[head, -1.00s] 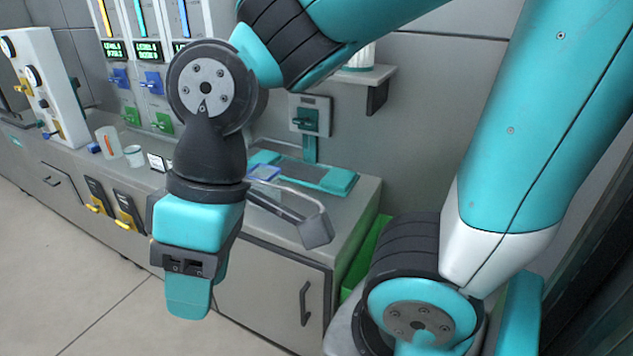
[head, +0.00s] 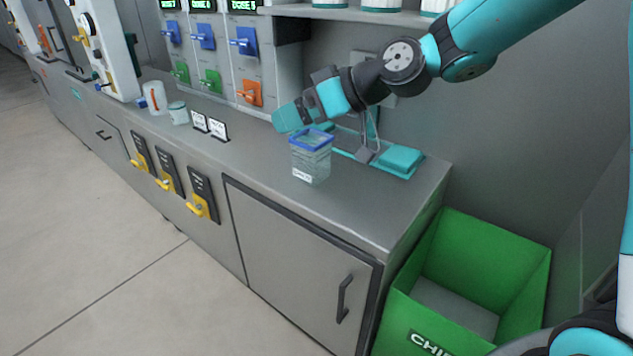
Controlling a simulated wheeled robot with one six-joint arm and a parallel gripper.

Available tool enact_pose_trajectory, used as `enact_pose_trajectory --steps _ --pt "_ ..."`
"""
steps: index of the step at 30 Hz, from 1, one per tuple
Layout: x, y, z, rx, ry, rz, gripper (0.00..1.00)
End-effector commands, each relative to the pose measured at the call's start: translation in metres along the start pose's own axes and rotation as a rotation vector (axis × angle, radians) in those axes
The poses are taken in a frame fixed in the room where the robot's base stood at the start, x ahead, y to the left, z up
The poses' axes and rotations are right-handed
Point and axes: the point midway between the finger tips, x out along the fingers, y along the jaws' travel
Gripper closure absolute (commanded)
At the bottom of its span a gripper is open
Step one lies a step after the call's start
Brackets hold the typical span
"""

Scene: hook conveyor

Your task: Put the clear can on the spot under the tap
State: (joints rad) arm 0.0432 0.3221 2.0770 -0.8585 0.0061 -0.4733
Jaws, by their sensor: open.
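The clear can (head: 311,160) is a see-through square container with a blue rim and a small white label. It stands upright on the grey counter (head: 400,205), near its front edge. My gripper (head: 290,119) is open, just above and behind the can's left side in the head view. I cannot tell whether it touches the rim, and its fingertips are not clearly seen. Dispenser columns (head: 236,72) with blue, green and orange levers stand at the back. I cannot make out for certain which part is the tap or the spot under it.
A striped cup (head: 155,97), a small cup (head: 179,113) and small signs (head: 209,126) are to the left. A green bin (head: 470,270) stands beyond the counter's right end.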

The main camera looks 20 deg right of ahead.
Motion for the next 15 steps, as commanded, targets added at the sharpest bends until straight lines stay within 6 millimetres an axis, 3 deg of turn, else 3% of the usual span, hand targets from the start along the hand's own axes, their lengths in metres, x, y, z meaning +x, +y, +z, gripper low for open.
enact_pose_trajectory --steps 1,3,6,10,15 --pt "0.022 0.047 0.021 -0.013 0.098 0.039 0.00" --pt "0.032 0.097 0.025 -0.047 0.233 0.098 0.00" --pt "0.035 0.153 0.035 -0.082 0.381 0.184 0.00" --pt "0.030 0.198 0.048 -0.107 0.496 0.272 0.00" --pt "0.032 0.217 0.062 -0.114 0.540 0.312 0.00"
